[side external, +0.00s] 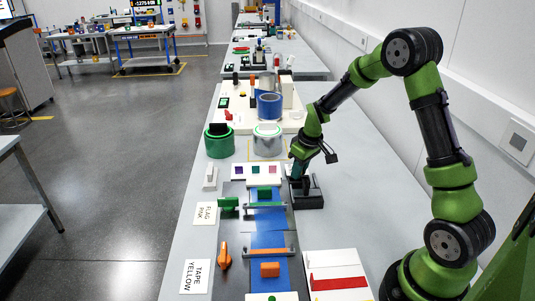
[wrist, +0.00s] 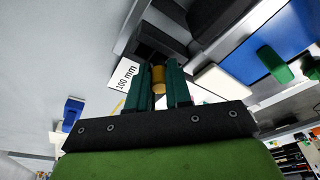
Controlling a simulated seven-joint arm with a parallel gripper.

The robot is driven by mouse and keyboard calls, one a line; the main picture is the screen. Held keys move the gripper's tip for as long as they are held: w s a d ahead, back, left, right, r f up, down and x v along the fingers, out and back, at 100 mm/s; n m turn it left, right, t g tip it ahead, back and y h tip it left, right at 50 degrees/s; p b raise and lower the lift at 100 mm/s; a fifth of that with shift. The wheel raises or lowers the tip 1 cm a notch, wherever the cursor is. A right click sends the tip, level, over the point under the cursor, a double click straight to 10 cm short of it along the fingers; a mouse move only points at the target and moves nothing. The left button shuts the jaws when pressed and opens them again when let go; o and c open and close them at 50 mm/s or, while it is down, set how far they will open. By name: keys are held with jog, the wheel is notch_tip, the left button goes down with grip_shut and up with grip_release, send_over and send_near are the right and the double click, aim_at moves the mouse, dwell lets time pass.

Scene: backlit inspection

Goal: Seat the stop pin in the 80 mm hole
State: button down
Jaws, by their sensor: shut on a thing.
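In the wrist view the stop pin (wrist: 158,79), a short yellow-orange cylinder, is between the two teal fingers of my gripper (wrist: 160,82). The fingers are shut on it. A dark block (wrist: 160,40) lies beyond the fingertips, beside a white card (wrist: 125,75) reading "100 mm". In the side external view my gripper (side external: 299,178) is low over a black fixture (side external: 307,201) at the right of the work strip. The pin cannot be made out there. No 80 mm marking is readable, and I cannot tell whether the pin touches a hole.
Left of the black fixture are a white plate with coloured squares (side external: 256,171) and a blue strip (side external: 268,220) with green and orange parts. A white panel with a red bar (side external: 337,277) lies in front.

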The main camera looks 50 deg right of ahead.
jog(key=shift+f, duration=0.1)
jog(key=c, duration=1.1)
grip_release()
jog(key=shift+o, duration=0.2)
jog(key=v, duration=1.2)
jog(key=s+a+r+m+t+y, duration=0.1)
jog(key=s+a+r, duration=0.3)
jog(key=s+a, duration=0.4)
jog(key=s+a+r+m+t+y, duration=0.1)
jog(key=s+a+r+m+t, duration=0.2)
jog(key=s+a+r, duration=0.2)
jog(key=s+a, duration=0.3)
jog(key=a, duration=0.1)
jog(key=shift+s+a+t, duration=0.3)
jog(key=shift+r, duration=0.1)
